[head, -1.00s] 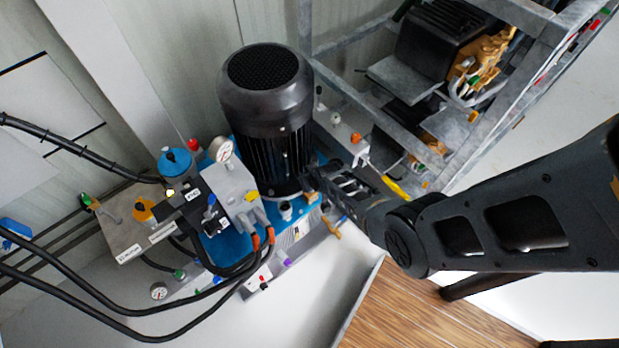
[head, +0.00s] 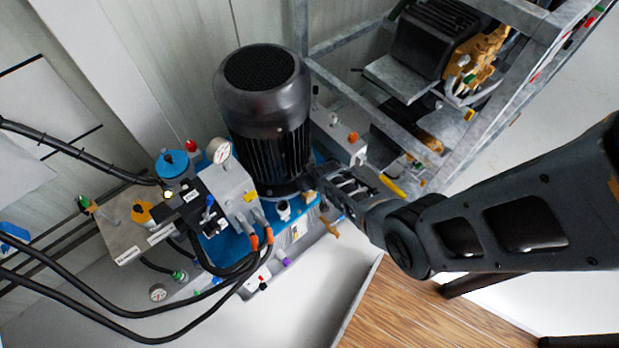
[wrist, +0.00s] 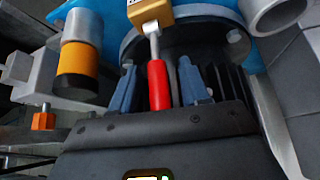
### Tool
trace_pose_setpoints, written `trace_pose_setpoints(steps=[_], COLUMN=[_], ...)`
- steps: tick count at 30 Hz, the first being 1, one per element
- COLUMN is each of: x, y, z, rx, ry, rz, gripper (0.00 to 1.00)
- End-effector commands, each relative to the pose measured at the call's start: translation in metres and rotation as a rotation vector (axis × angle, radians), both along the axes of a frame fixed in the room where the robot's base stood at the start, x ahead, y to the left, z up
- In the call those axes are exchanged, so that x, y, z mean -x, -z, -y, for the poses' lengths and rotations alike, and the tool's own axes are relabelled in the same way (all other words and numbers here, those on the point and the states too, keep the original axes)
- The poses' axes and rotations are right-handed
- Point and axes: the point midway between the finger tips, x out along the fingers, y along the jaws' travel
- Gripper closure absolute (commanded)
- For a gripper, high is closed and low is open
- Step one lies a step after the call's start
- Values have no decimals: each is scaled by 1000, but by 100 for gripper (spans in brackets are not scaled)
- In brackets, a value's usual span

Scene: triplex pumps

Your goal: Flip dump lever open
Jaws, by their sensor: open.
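A lever with a red grip (wrist: 158,86) and a thin metal stem hangs from a tan block (wrist: 150,12) in the wrist view. I take it for the dump lever. My gripper (wrist: 157,68) is open, with one blue-grey finger on each side of the red grip. I see a gap on both sides, though depth is hard to judge. In the head view my gripper (head: 316,181) is at the base of the black motor (head: 264,120), and I cannot make out the red grip there.
A blue pump unit with gauges, valves and black hoses (head: 215,270) stands left of my gripper. A grey metal frame (head: 375,115) rises behind it at right. In the wrist view an orange-and-black cylinder (wrist: 78,60) and a grey pipe (wrist: 272,14) flank the lever.

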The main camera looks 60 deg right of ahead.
Motion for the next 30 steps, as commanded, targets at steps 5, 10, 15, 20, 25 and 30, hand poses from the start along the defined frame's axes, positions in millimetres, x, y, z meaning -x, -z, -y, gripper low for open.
trace_pose_setpoints(steps=[5, 10, 15, 20, 25, 30], x=[12, 23, 30, 33, 33, 33], y=[-23, -43, -55, -60, -61, -60], z=[-7, -13, -18, -19, -19, -19], rx=[1, 2, 1, 0, 0, 0], ry=[-3, -3, -3, -3, -2, -2], rz=[-1, -1, -2, -1, -1, -1], gripper=[55, 55, 55, 55, 55, 55])
